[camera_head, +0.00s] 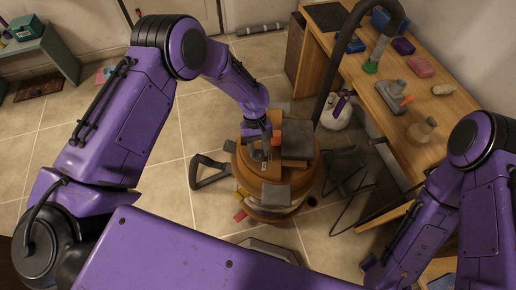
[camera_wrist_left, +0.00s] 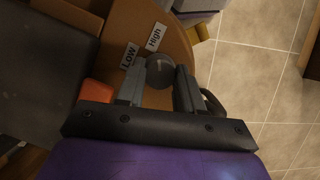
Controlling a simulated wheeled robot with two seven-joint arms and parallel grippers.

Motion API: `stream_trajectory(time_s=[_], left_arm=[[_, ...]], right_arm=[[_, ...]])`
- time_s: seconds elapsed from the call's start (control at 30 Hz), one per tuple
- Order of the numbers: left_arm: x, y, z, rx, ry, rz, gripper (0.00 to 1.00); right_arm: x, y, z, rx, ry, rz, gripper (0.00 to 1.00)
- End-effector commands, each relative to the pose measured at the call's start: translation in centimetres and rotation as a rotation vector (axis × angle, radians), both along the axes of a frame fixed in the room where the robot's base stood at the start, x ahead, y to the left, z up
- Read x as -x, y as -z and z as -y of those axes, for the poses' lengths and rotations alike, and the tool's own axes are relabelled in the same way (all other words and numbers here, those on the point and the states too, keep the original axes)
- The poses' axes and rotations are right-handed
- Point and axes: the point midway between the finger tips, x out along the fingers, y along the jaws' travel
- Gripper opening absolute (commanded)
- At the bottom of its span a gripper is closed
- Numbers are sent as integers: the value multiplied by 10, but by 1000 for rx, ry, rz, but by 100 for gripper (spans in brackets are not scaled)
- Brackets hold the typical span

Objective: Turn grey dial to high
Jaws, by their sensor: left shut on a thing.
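The grey dial (camera_wrist_left: 160,70) sits on top of an orange-brown round machine (camera_head: 275,205), which stands on the tiled floor in the head view. White labels reading "Low" (camera_wrist_left: 129,55) and "High" (camera_wrist_left: 155,36) lie just beyond the dial in the left wrist view. My left gripper (camera_wrist_left: 159,84) has its two grey fingers on either side of the dial and is shut on it. In the head view my left gripper (camera_head: 261,150) reaches down onto the machine's top and mostly hides the dial. My right arm is at the right; its gripper does not show.
A dark grey box-like part (camera_head: 298,139) and an orange piece (camera_wrist_left: 98,92) sit beside the dial. A black hose (camera_head: 335,65) rises behind. A wooden table (camera_head: 440,110) with several items stands at the right. A folding chair (camera_head: 347,175) is close by.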

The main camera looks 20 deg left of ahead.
Motion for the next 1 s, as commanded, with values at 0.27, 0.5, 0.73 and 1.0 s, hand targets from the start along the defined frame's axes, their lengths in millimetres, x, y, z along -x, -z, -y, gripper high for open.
stream_trajectory(time_s=[0.27,0.5,0.73,1.0], left_arm=[[0,0,0,-1,39,-1,6],[0,0,0,0,41,0,6],[0,0,0,-1,40,0,61],[-1,-2,0,0,39,1,61]], right_arm=[[0,0,0,0,0,0,43],[0,0,0,0,0,0,43],[0,0,0,0,0,0,43],[0,1,0,0,0,0,43]])
